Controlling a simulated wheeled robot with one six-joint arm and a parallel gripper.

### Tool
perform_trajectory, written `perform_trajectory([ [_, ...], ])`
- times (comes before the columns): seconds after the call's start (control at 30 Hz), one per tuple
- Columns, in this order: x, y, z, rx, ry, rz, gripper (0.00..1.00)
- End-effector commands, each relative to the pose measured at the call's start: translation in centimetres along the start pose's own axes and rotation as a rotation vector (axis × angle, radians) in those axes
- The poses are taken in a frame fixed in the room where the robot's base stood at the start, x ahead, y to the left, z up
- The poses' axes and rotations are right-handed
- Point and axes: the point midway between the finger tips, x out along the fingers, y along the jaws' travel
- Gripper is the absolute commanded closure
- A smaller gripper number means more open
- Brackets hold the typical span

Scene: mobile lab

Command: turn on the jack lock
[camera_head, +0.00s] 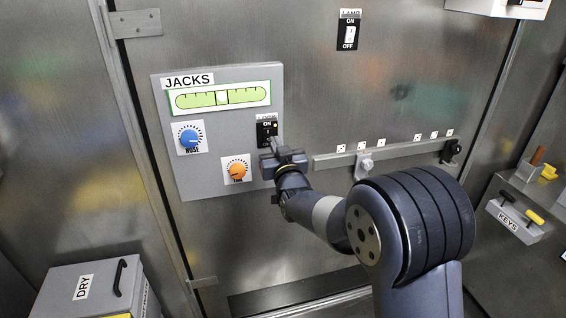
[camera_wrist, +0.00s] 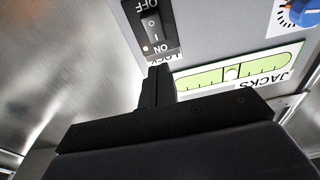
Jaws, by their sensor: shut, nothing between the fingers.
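The jack lock (camera_head: 266,129) is a black ON/OFF rocker switch at the right of the grey JACKS panel (camera_head: 215,180). In the wrist view the switch (camera_wrist: 152,26) appears upside down, with a small orange-white dot beside ON. I cannot tell for sure which way the rocker is pressed. My gripper (camera_head: 272,146) is at the lower part of the switch in the head view and hides its OFF end. In the wrist view its shut, empty fingers (camera_wrist: 159,72) end close to the ON end and LOCK label; contact cannot be told.
The panel also bears a green level gauge (camera_head: 220,98), a blue knob (camera_head: 190,138) and an orange knob (camera_head: 236,170). A lamp switch (camera_head: 348,34) is above right. A slider rail (camera_head: 335,160) lies right. A DRY box (camera_head: 90,292) stands lower left.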

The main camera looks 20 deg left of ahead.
Motion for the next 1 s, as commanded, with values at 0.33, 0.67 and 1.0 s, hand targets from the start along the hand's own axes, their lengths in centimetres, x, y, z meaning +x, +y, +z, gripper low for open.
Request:
perform_trajectory([
  [0.33, -5.0, -0.1, -1.6, 0.0, 0.003, -0.001, 1.0],
  [0.67, -7.2, -0.1, -2.5, 0.0, 0.0, -0.001, 1.0],
  [1.0, -7.3, -0.1, -2.5, 0.0, 0.0, -0.001, 1.0],
])
